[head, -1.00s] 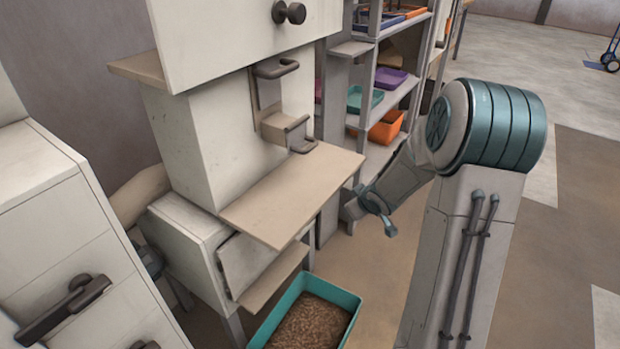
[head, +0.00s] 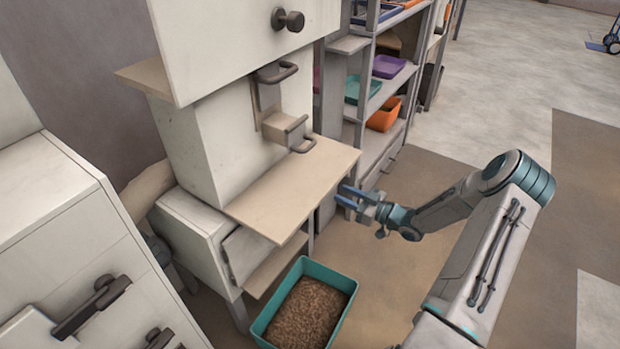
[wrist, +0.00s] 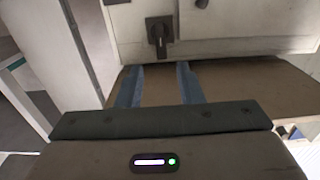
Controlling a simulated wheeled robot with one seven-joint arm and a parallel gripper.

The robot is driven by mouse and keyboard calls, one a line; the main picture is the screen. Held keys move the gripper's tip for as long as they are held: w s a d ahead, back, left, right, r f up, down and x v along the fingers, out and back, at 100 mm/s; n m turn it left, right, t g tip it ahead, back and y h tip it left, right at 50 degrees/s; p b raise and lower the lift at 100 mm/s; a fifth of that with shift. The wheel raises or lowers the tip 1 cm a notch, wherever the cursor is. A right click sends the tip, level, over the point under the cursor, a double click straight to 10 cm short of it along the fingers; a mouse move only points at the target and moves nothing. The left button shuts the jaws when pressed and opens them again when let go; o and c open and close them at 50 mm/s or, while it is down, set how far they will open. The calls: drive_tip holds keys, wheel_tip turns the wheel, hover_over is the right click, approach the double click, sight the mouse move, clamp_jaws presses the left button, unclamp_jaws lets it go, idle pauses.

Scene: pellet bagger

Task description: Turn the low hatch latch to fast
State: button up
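In the wrist view a dark latch (wrist: 160,32) sits on a pale panel, its short handle hanging down from a dark square plate. In the head view no such latch shows on the low hatch (head: 240,252), which is partly covered by the shelf above it. My gripper (head: 346,195) is right of the machine, near the shelf's right edge, with its fingers toward the machine. In the wrist view its two blue fingers (wrist: 160,88) stand apart with nothing between them. The latch lies ahead of the fingertips, apart from them.
A tan shelf (head: 285,190) juts out above the low hatch, and a lower ledge (head: 275,268) juts out below it. A teal bin of brown pellets (head: 345,288) stands on the floor in front. A rack (head: 358,130) with coloured trays stands behind. Grey drawers (head: 60,220) are at left.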

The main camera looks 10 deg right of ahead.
drive_tip(key=b+x, duration=0.2)
drive_tip(key=x, duration=1.1)
drive_tip(key=shift+f, duration=0.1)
clamp_jaws()
